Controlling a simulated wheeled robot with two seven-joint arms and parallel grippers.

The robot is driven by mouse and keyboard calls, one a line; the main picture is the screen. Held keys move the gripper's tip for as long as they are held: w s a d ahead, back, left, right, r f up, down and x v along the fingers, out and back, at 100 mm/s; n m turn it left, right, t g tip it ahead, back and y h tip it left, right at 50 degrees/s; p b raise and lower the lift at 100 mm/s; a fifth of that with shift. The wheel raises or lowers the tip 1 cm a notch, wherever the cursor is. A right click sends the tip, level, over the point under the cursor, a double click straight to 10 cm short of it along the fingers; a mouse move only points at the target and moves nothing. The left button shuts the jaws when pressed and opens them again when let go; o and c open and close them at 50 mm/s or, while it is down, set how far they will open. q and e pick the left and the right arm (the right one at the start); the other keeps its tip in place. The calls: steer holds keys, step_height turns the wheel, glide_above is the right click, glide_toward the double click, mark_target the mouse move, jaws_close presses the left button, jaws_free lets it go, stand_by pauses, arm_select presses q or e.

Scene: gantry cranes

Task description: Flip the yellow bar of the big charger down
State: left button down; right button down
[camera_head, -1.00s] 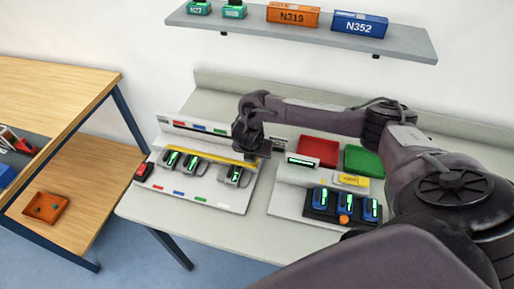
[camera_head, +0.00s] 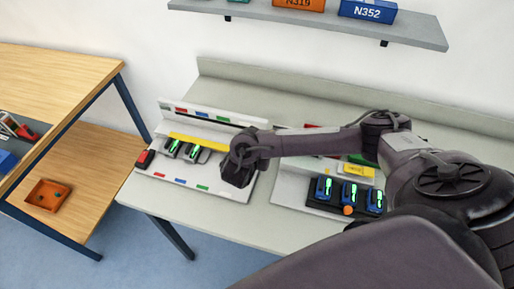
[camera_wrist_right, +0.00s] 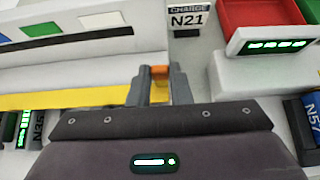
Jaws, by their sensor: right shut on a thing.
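The big charger (camera_head: 146,170) is the long pale unit on the left of the bench. Its yellow bar (camera_head: 200,142) runs across it behind the battery packs, and its right end is hidden by my right gripper in the head view. My right gripper (camera_head: 238,172) is over the right part of the charger, pointing down. In the right wrist view, the yellow bar (camera_wrist_right: 60,99) runs in from the left to the fingers. The gripper (camera_wrist_right: 150,88) is shut on a small orange piece (camera_wrist_right: 160,72) at the bar's right end. My left gripper is out of view.
Battery packs with green lights (camera_head: 193,153) sit in the big charger. A smaller charger with blue packs (camera_head: 349,192) stands to the right, beside red (camera_wrist_right: 262,12) and green trays. A shelf (camera_head: 310,27) hangs above. The bench front is clear.

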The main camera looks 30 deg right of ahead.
stand_by(0.3)
steer(key=c, duration=1.3)
jaws_free()
steer(key=shift+a, duration=0.1)
steer(key=shift+p+v, duration=1.15)
steer(key=shift+v, duration=2.75)
steer(key=shift+f, duration=0.1)
